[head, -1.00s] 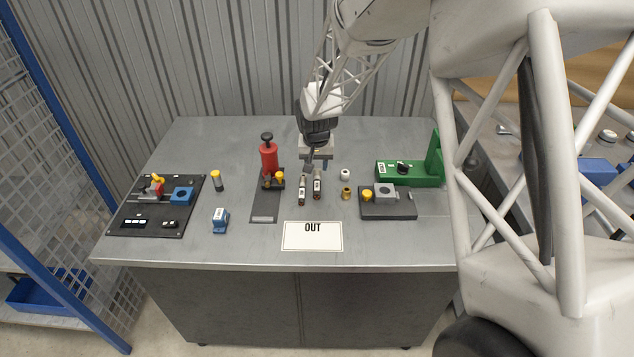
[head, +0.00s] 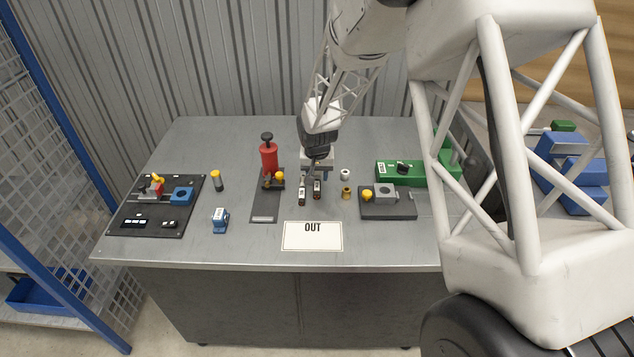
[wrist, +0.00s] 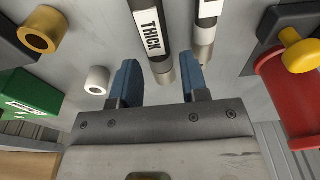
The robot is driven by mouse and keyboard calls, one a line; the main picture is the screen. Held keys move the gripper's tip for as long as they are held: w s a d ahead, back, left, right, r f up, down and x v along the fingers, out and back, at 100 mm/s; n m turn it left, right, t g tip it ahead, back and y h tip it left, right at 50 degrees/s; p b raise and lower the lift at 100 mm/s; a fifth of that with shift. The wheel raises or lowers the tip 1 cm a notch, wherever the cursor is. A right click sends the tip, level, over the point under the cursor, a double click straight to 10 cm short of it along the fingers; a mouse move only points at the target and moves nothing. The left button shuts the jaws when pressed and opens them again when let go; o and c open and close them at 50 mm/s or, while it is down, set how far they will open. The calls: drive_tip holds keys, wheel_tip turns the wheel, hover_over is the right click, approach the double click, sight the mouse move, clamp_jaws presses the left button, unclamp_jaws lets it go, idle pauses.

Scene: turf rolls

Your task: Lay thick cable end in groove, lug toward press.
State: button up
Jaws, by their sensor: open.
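The thick cable end (head: 317,188) is a short dark piece with a white label, lying on the bench; in the wrist view its label THICK (wrist: 150,30) is readable. A second, similar cable end (head: 302,195) lies just left of it, and it also shows in the wrist view (wrist: 206,30). My gripper (wrist: 158,72) is open, its blue fingers on either side of the thick cable's grey end, not closed on it. The red press (head: 269,158) with a black knob stands left of the cables. I cannot make out the groove clearly.
A white ring (head: 345,174) and a brass ring (head: 346,192) stand close to the right. Beyond are a grey block fixture (head: 385,191) and a green box (head: 400,173). An OUT card (head: 313,236) lies in front. A black switch panel (head: 150,212) is far left.

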drive_tip(key=shift+w+f, duration=0.1)
drive_tip(key=shift+f, duration=0.9)
clamp_jaws()
